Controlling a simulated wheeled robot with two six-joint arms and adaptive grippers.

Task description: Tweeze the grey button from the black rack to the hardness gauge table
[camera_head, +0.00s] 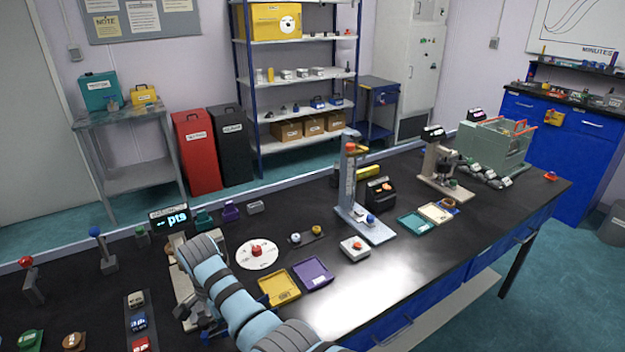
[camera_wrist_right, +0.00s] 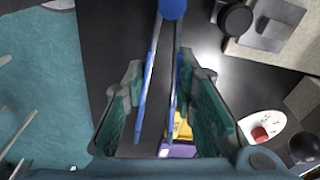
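My right arm reaches over the bench from the bottom of the head view to the hardness gauge (camera_head: 182,285), whose display reads "-- pts". It covers much of the gauge and its table. In the right wrist view my right gripper (camera_wrist_right: 158,85) has its teal fingers on either side of blue-edged tweezers (camera_wrist_right: 147,85), closed on them. A blue ball (camera_wrist_right: 172,8) shows at the tweezers' far end. A small black rack (camera_head: 306,237) holds a greyish button (camera_head: 295,238) and a yellowish-brown one. I cannot see a grey button at the tweezers. My left gripper is out of view.
A white disc (camera_head: 246,262) with a red knob, a yellow tray (camera_head: 290,293) and a purple tray (camera_head: 312,274) lie right of the gauge. A tall press (camera_head: 349,190) stands further right. Ball-topped stands and a tagged strip (camera_head: 128,310) are left. Open bench lies front right.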

